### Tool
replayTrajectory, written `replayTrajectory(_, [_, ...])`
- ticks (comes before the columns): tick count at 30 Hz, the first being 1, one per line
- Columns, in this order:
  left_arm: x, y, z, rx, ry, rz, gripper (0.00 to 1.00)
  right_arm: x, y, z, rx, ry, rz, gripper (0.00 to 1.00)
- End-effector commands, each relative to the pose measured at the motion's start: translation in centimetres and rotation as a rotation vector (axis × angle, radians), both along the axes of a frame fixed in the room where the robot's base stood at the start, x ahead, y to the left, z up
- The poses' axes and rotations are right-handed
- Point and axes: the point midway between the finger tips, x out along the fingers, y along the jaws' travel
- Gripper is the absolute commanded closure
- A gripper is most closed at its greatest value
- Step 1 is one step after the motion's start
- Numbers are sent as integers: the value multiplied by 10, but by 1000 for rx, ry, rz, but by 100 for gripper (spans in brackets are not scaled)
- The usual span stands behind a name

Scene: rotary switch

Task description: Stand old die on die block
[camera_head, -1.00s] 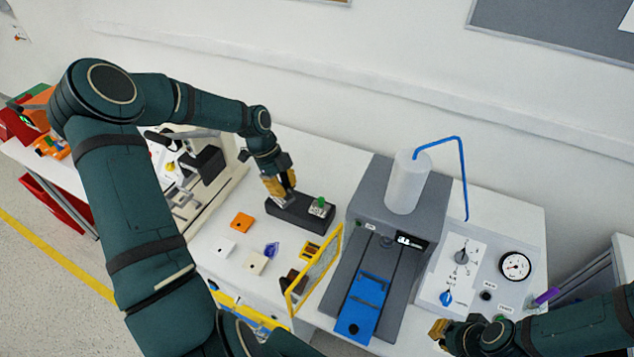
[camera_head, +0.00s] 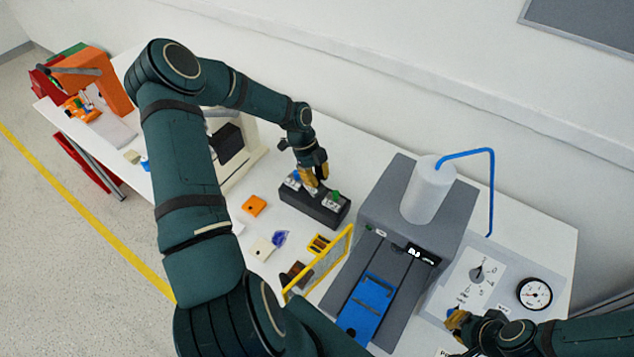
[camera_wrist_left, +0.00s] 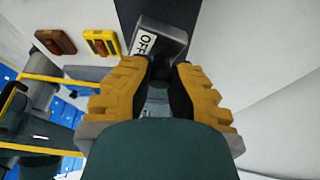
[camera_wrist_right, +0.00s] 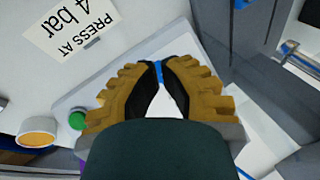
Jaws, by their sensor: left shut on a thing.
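The dark die block (camera_head: 309,207) lies on the white bench, and also shows in the left wrist view (camera_wrist_left: 130,12). A small green-topped piece (camera_head: 334,199) stands on its right end. My left gripper (camera_head: 313,181) is over the middle of the block. In the left wrist view it is shut on a greyish piece (camera_wrist_left: 157,100), apparently the old die, mostly hidden by the fingers. I cannot tell whether it touches the block. A grey piece marked OFF (camera_wrist_left: 158,40) sits just beyond the fingertips. My right gripper (camera_head: 456,319) is by the control panel, its tips (camera_wrist_right: 160,68) close together.
An orange square (camera_head: 254,205), a pale square (camera_head: 262,248), a purple-blue piece (camera_head: 280,238) and a yellow piece (camera_head: 318,243) lie before the block. A yellow-framed guard (camera_head: 320,265) stands open beside the grey press (camera_head: 395,190). A gauge (camera_head: 534,293) is at right.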

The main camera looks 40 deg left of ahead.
Motion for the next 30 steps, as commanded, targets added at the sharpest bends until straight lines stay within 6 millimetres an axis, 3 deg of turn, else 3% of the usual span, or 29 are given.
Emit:
replayTrajectory(5, [0,-1,-23,-2,1,1,100,0,0,0,0,0,0,100])
replayTrajectory(16, [0,0,-28,-1,0,0,100,0,0,-3,0,0,0,100])
replayTrajectory(17, [0,0,-28,-1,1,1,75,0,0,-3,0,0,0,100])
replayTrajectory(18, [0,0,-28,-1,1,1,62,0,0,-3,0,0,0,100])
replayTrajectory(30, [0,0,-22,0,0,1,62,0,0,1,0,0,0,100])
